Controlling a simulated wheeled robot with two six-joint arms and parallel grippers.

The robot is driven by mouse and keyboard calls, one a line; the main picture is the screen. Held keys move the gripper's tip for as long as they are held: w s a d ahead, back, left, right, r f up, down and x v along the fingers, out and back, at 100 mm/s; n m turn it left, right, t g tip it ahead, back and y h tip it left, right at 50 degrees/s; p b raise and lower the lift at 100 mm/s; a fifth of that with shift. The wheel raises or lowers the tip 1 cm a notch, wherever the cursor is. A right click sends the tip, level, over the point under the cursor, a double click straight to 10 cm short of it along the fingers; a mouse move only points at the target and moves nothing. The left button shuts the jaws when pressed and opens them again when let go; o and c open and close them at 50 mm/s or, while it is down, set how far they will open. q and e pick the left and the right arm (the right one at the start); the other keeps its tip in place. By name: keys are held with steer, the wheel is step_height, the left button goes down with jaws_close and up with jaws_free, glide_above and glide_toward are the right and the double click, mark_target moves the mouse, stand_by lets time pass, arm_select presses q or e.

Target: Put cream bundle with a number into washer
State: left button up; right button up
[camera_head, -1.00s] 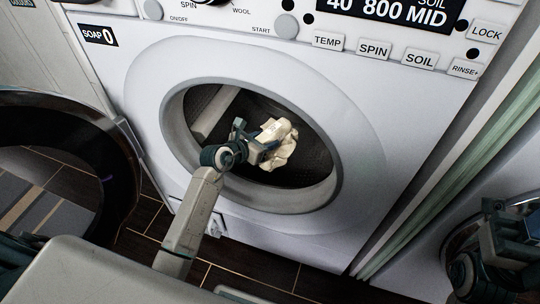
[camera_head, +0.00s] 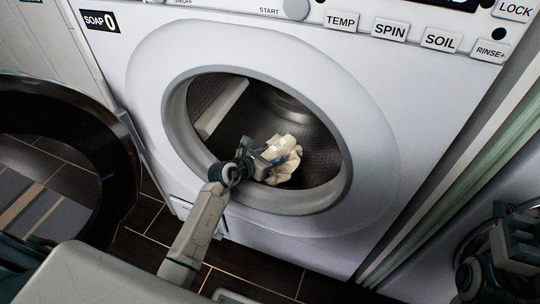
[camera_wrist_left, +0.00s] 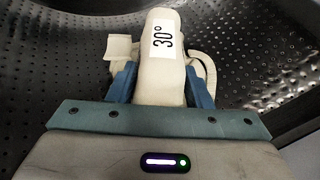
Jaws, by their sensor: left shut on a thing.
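The cream bundle (camera_head: 285,165) is in the mouth of the washer (camera_head: 385,130), in front of the perforated drum (camera_head: 300,125). In the left wrist view the bundle (camera_wrist_left: 162,70) bears a white label reading "30°". My left gripper (camera_head: 262,160) is shut on the bundle; its blue fingers (camera_wrist_left: 158,85) press on both sides of it. The drum wall surrounds the bundle in the wrist view. My right gripper (camera_head: 510,240) is at the right edge, partly cut off; its jaws are unclear.
The round washer door (camera_head: 115,150) stands open at the left. The washer's rim (camera_head: 345,180) circles the opening close to my left arm. Buttons (camera_head: 390,30) line the panel above. A striped mat (camera_head: 45,215) lies on the dark tiled floor.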

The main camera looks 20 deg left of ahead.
arm_select(q)
steer(key=shift+f, duration=0.25)
steer(key=o, duration=1.1)
steer(key=shift+f, duration=0.1)
